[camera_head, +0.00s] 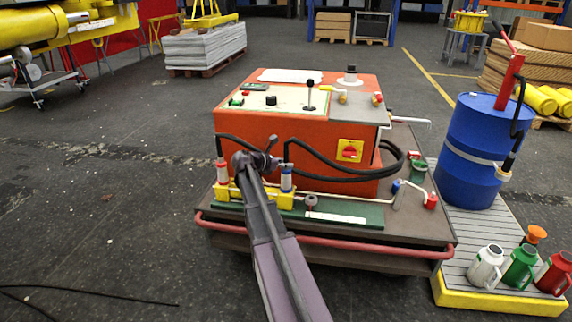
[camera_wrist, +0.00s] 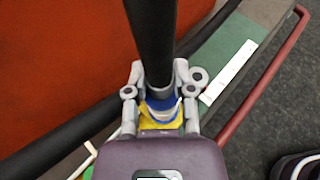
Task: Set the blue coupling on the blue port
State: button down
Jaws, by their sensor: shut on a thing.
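The blue coupling (camera_head: 286,174) is on the end of a black hose and stands roughly upright above the right end of the yellow port block (camera_head: 287,200). My gripper (camera_head: 275,163) is shut on the coupling from the left in the head view. In the wrist view, my gripper's fingers (camera_wrist: 160,88) close around the coupling just below the hose, and its blue band (camera_wrist: 161,103) shows beneath them. Yellow of the block (camera_wrist: 160,122) shows directly under it. The blue port is mostly hidden, and I cannot tell whether the coupling is fully seated.
A red coupling (camera_head: 222,172) with its hose stands at the block's left end. The orange console (camera_head: 290,130) rises close behind. A red rail (camera_head: 340,242) runs along the cart's front. A blue drum (camera_head: 475,150) and jugs stand to the right.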

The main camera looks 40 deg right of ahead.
jog(key=shift+f, duration=0.15)
jog(key=c, duration=0.8)
grip_release()
jog(key=shift+o, duration=0.2)
jog(key=s+p+v, duration=0.1)
jog(key=p+v, duration=0.3)
jog(key=v, duration=0.7)
jog(key=shift+w, duration=0.45)
jog(key=shift+a, duration=0.1)
dwell(0.5)
